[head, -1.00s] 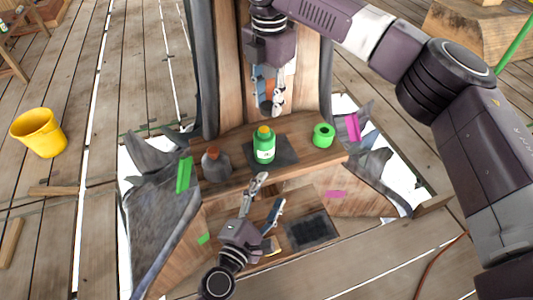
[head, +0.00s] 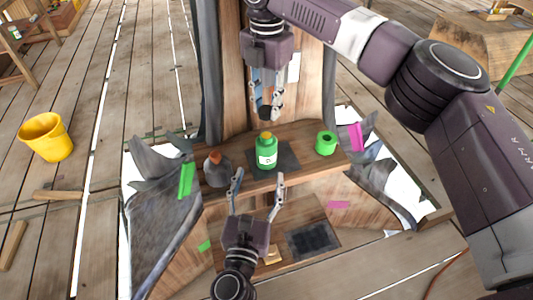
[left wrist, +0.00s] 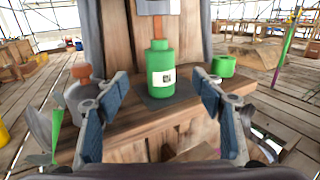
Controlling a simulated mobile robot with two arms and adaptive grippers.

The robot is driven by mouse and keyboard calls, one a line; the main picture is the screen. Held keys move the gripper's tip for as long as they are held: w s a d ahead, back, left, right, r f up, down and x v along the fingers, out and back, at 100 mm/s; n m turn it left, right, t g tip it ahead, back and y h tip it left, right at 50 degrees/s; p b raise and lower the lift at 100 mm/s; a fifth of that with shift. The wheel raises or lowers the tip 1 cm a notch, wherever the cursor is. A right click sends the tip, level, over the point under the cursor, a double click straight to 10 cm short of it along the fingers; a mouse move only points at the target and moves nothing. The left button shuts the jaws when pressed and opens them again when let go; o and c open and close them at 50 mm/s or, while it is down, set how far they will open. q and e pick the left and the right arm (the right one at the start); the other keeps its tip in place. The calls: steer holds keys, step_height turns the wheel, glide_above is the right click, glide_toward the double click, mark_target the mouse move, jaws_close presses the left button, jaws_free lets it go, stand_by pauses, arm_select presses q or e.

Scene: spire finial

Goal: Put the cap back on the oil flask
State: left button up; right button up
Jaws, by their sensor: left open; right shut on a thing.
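The green flask (head: 266,158) with a white label and a yellow-orange top stands upright on a dark mat (head: 288,153) on the wooden ledge. It also shows in the left wrist view (left wrist: 162,86), between my open fingers and beyond them. My left gripper (head: 260,177) is open and empty, in front of and just below the flask, its fingers pointing at it. My right gripper (head: 265,108) points down above and behind the flask.
A grey jug (head: 216,173) with an orange stopper stands left of the flask. A green ring-shaped roll (head: 326,143) stands to the right. The wooden ledge (head: 300,132) ends in front of them. A tall wooden panel rises behind. A dark pad (head: 314,240) lies lower down.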

arm_select(q)
steer(key=w, duration=0.4)
steer(key=w+d, duration=0.1)
steer(key=w, duration=0.6)
steer(key=shift+w+d, duration=0.3)
steer(key=shift+d, duration=0.1)
jaws_close()
arm_select(e)
glide_above(267, 135)
steer(key=shift+f, duration=2.45)
